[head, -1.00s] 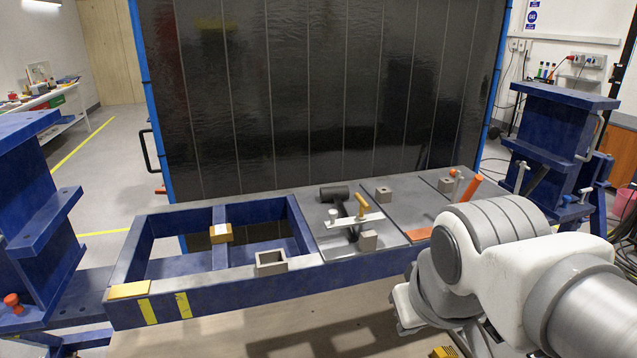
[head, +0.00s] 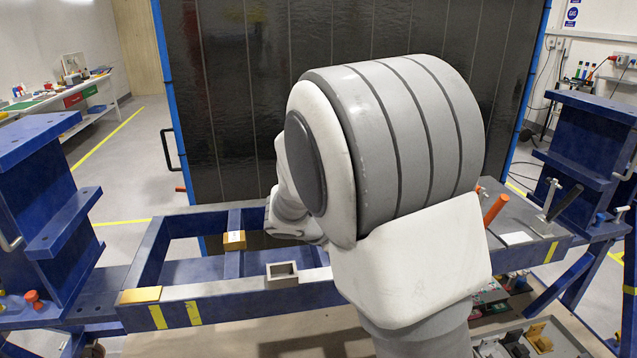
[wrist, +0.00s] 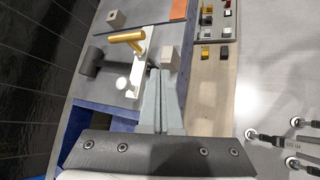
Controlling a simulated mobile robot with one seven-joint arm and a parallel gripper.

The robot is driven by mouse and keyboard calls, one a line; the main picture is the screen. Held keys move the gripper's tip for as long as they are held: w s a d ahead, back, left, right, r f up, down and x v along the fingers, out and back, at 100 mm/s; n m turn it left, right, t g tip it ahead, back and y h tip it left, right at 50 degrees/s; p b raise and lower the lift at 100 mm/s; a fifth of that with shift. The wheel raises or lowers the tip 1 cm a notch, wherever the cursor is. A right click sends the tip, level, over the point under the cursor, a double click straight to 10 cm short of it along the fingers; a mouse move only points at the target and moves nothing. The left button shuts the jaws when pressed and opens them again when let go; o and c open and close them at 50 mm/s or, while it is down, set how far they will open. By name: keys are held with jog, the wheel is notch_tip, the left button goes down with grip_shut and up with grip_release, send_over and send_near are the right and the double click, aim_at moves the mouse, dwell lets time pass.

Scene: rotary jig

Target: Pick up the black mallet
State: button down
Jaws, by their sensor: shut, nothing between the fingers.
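The black mallet (wrist: 91,62) lies on the grey plate of the jig, left of my fingers in the wrist view. Its thick dark head shows, and its handle runs right towards a white bar (wrist: 147,50) with a gold handle (wrist: 127,37), which partly covers it. My gripper (wrist: 161,72) is shut and empty, apart from the mallet, with its tips beside a grey block (wrist: 170,57). In the head view my arm hides the mallet and my fingers.
A second grey block (wrist: 115,18) and an orange strip (wrist: 179,9) lie farther along the plate. A tray (wrist: 197,38) of small coloured pieces is at the upper right. In the head view, the blue frame (head: 225,303) has an open bay and a hollow grey block (head: 283,274).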

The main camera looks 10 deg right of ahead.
jog(key=w+a+f+n+t+p, duration=0.1)
jog(key=w+a+f+n+t, duration=0.15)
jog(key=w+n, duration=0.25)
jog(key=w+a+f+n+t, duration=0.2)
jog(key=w+a+f+n, duration=0.1)
jog(key=w+a+n, duration=0.15)
jog(key=shift+n+h, duration=0.25)
jog(key=shift+h, duration=0.15)
jog(key=w+d+p, duration=0.2)
jog(key=w+d, duration=0.7)
jog(key=w+d+p, duration=0.3)
jog(key=w+d, duration=0.5)
jog(key=w, duration=0.1)
jog(key=shift+w+d+f, duration=0.1)
jog(key=shift+w+d, duration=0.1)
jog(key=shift+d, duration=0.15)
jog(key=shift+w+f+p, duration=0.1)
jog(key=shift+f+p, duration=0.15)
jog(key=shift+p, duration=0.15)
jog(key=shift+f+b, duration=0.6)
jog(key=shift+b, duration=0.05)
jog(key=shift+f, duration=0.15)
